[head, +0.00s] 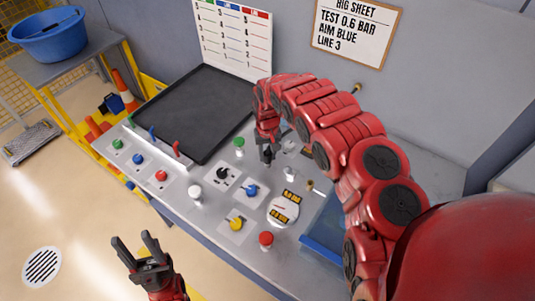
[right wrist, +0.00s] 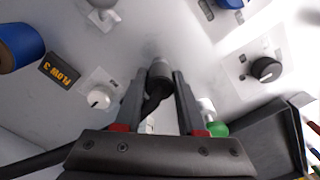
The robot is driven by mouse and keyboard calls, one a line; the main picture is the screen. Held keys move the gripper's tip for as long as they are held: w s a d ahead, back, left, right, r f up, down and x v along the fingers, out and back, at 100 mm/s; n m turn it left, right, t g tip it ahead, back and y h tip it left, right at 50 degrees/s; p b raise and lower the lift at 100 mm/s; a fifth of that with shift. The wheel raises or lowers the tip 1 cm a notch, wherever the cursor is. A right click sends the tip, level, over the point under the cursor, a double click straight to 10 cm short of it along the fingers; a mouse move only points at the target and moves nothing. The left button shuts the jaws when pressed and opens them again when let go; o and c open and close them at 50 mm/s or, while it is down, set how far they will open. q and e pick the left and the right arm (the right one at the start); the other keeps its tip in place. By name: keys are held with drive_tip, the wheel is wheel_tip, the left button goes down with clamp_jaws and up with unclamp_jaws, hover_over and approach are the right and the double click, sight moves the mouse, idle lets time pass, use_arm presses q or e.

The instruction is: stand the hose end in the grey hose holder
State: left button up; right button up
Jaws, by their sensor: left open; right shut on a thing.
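My right gripper (head: 267,154) is over the panel table, pointing down, in the head view. In the right wrist view its fingers (right wrist: 160,100) are shut on the dark hose end (right wrist: 154,97). A short grey cylinder (right wrist: 160,68) shows just past the hose end, between the fingertips; I cannot tell whether it is the hose holder or part of the hose end, or whether they touch. A black hose (right wrist: 35,162) runs off to the lower left. My left gripper (head: 141,250) is open and empty, above the floor in front of the table.
Knobs stand on the panel, among them a black one (head: 222,173), a blue one (head: 252,190), a yellow one (head: 237,223) and a red one (head: 266,239). A green-capped part (head: 239,143) is close to the right gripper. A black tray (head: 195,110) lies behind; a blue tray (head: 322,238) is at right.

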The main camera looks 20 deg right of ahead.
drive_tip(key=shift+f, duration=0.4)
drive_tip(key=o, duration=1.1)
drive_tip(key=shift+o, duration=0.2)
drive_tip(key=shift+w+r+b, duration=0.1)
drive_tip(key=shift+r+b, duration=0.4)
drive_tip(key=shift+r, duration=0.1)
wheel_tip(320, 180, up, 6)
drive_tip(key=shift+d+f, duration=0.1)
drive_tip(key=shift+f, duration=0.1)
wheel_tip(320, 180, up, 6)
drive_tip(key=p, duration=0.6)
wheel_tip(320, 180, up, 5)
hover_over(268, 153)
drive_tip(key=shift+f, duration=0.15)
